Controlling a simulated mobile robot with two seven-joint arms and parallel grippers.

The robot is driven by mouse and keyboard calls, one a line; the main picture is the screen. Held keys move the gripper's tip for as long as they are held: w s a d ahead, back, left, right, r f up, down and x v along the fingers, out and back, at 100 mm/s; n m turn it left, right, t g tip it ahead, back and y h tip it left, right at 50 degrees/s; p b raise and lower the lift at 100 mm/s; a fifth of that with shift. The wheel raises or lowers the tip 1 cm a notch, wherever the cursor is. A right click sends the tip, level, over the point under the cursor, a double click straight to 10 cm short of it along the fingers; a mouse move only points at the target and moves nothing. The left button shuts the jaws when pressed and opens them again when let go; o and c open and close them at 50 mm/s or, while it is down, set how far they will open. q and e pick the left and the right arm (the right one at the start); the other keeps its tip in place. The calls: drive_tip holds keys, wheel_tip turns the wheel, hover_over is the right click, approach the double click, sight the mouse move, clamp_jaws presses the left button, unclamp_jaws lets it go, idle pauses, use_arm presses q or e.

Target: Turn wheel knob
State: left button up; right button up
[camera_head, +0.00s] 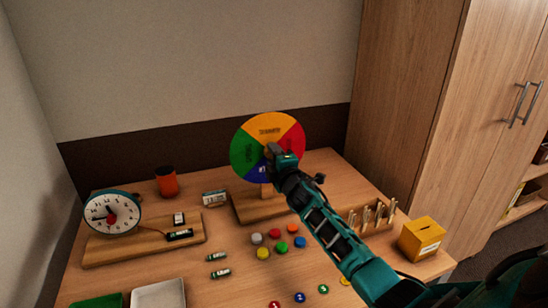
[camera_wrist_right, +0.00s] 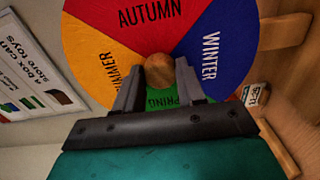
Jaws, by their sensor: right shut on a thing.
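The seasons wheel (camera_head: 268,126) stands upright on a wooden base (camera_head: 242,212) at the back middle of the table. It has orange, red, blue and green sectors. In the right wrist view the wheel (camera_wrist_right: 150,20) reads AUTUMN, WINTER, SPRING and part of SUMMER. Its round wooden knob (camera_wrist_right: 160,71) is at the centre. My right gripper (camera_head: 276,155) reaches the wheel's front. In the right wrist view the two fingers of this gripper (camera_wrist_right: 160,85) are shut on the knob, one on each side. The knob is hidden behind the gripper in the head view. My left gripper is not in view.
Several coloured discs (camera_head: 264,253) and batteries (camera_head: 219,273) lie in front of the wheel. A yellow box (camera_head: 421,239) and a peg rack (camera_head: 370,218) stand right of my arm.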

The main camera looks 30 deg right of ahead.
drive_tip(key=shift+n, duration=0.3)
drive_tip(key=o, duration=1)
drive_tip(key=shift+o, duration=0.2)
drive_tip(key=p+v, duration=0.1)
drive_tip(key=v, duration=1.2)
drive_tip(key=shift+w, duration=0.1)
